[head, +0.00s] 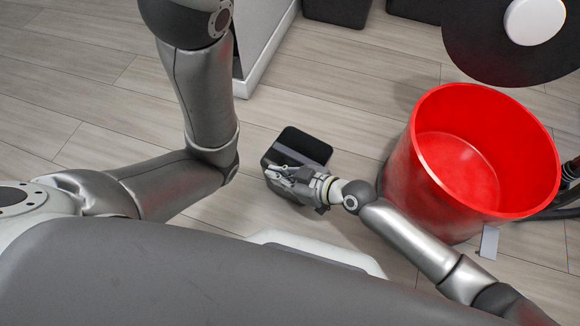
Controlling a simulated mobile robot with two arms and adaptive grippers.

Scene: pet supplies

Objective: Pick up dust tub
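A large red open tub (415,170) stands upright on the floor at the right, and the part of its inside that shows looks empty. A small black, flat-looking object (308,143) lies on the floor near the middle. The frame does not settle which of the two is the dust tub. My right gripper (272,172) is at the near side of the black object and covers part of it. Whether its fingers hold the object, and how far apart they are, cannot be made out. My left arm bends up out of the picture, with its gripper outside the view.
A round black disc with a white centre (534,20) is above and behind the red tub. A white-edged unit (262,45) stands at the top, with dark boxes (338,10) to its right. The wooden floor (340,95) is clear between them and the black object.

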